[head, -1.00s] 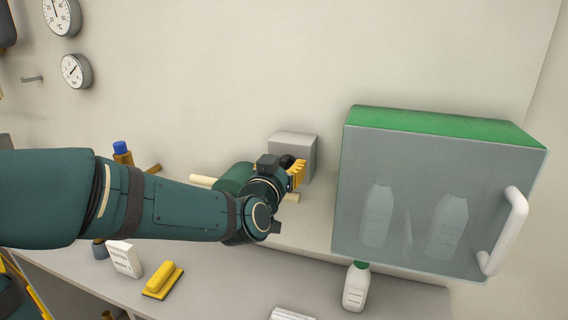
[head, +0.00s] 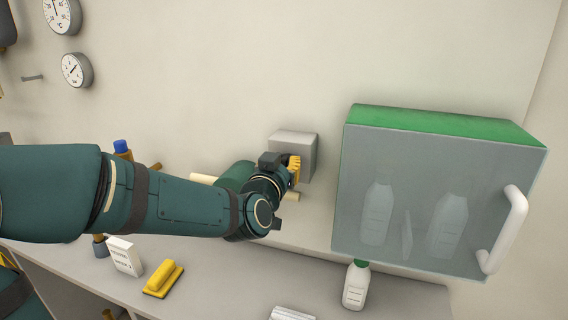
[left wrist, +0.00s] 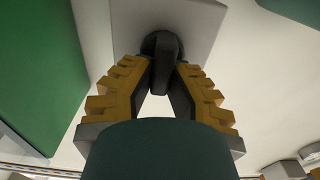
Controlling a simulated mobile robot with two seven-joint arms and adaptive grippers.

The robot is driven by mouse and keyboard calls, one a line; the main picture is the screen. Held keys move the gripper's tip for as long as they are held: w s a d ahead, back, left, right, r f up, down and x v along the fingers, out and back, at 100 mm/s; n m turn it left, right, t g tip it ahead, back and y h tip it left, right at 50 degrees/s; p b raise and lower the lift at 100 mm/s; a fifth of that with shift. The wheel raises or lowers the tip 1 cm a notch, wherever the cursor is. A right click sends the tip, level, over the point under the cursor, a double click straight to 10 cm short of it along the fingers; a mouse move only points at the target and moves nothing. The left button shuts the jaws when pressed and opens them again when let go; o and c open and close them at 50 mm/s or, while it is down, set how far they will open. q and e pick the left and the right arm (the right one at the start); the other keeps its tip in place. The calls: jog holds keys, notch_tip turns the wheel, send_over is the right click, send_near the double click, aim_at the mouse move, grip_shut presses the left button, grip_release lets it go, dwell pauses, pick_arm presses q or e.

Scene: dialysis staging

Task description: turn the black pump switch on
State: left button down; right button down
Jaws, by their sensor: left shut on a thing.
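The black pump switch (left wrist: 160,62) is a dark round knob with a bar-shaped lever on the face of a grey box (head: 300,147). The box is on the back wall, and its pale face also shows in the left wrist view (left wrist: 195,20). My left gripper (left wrist: 163,68) has its yellow fingers shut on the black lever, one on each side. In the head view my left gripper (head: 294,169) is in front of the box and hides the switch. The lever hangs nearly straight down in the left wrist view. My right gripper is not in view.
A clear-fronted cabinet (head: 375,160) with a green top and white handle stands right of the box, with bottles inside. Two gauges are on the wall.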

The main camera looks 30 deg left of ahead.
pick_arm(q)
jog(key=m, duration=0.5)
jog(key=shift+w+d+m, duration=0.1)
jog(key=shift+d+m, duration=0.15)
jog(key=shift+m, duration=0.05)
jog(key=m, duration=0.6)
jog(key=shift+d+f, duration=0.2)
dwell(0.4)
jog(key=c, duration=0.9)
grip_release()
jog(key=shift+w, duration=0.1)
jog(key=shift+c, duration=0.2)
